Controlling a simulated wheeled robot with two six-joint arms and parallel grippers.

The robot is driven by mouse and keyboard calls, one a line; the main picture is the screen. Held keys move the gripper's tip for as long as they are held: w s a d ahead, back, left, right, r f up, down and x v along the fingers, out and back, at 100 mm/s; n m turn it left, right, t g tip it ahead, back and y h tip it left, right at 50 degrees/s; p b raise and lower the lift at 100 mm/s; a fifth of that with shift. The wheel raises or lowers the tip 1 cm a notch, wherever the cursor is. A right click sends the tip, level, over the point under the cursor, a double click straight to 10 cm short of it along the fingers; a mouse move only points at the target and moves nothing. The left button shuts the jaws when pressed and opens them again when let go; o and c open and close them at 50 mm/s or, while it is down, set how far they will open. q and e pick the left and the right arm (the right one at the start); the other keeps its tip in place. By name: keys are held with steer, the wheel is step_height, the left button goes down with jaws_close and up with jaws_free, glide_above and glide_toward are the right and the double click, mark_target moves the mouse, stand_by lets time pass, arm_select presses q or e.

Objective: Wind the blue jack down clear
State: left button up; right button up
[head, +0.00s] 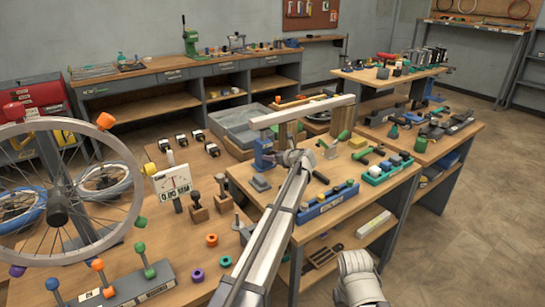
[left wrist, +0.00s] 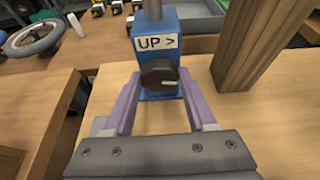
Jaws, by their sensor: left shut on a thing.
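The blue jack (head: 262,146) stands upright on the middle bench, under the left end of a pale beam (head: 300,112). In the left wrist view the jack (left wrist: 182,22) shows an "UP >" label, a grey rod rising from its top, and a black knob (left wrist: 158,74) with a white mark. My left gripper (left wrist: 158,84) has its purple fingers on either side of the knob and is shut on it; the gripper (head: 280,157) shows small in the head view. I cannot tell whether the rod touches the beam. My right gripper is out of view.
A wooden post (left wrist: 255,45) stands close to the right of the jack. A spoked wheel (head: 60,205) and a dial gauge (head: 173,182) stand at the left. Floor is clear at the right.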

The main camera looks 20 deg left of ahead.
arm_select(q)
steer(key=shift+c, duration=1)
steer(key=shift+s+f+n+t+h, duration=0.15)
steer(key=shift+n+t+h, duration=0.45)
steer(key=shift+n, duration=0.5)
steer(key=shift+n+t+h+b, duration=0.3)
steer(key=shift+n+t+b, duration=0.45)
steer(key=shift+n, duration=0.45)
steer(key=o, duration=1.4)
steer(key=shift+c, duration=0.2)
